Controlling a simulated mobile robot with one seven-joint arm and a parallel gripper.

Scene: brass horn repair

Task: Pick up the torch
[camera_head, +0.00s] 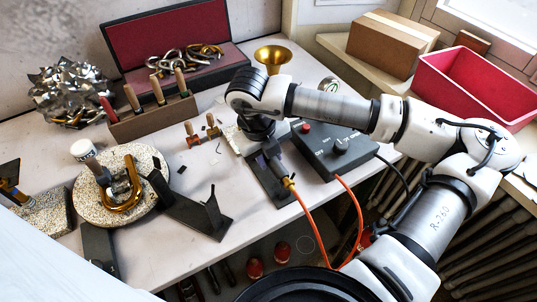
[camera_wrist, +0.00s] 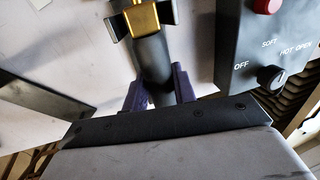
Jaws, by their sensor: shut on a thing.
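The torch (camera_head: 276,166) has a dark body with a brass fitting and an orange hose at its near end. It is over a black stand plate (camera_head: 264,189) at the table's front edge. My gripper (camera_head: 264,152) comes down on it from above. In the wrist view, the torch (camera_wrist: 150,50) shows as a dark cylinder with a brass part, between the two purple fingers of my gripper (camera_wrist: 160,88). The fingers are shut on the body. I cannot tell whether the torch touches its stand; my arm hides part of it.
A grey control box (camera_head: 329,151) with a knob and red button stands close on the right. A round stone slab (camera_head: 98,211) with a brass tube is left. A wooden tool rack (camera_head: 150,121), brass funnel (camera_head: 272,57) and red bin (camera_head: 478,84) stand farther back. Orange hoses hang over the edge.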

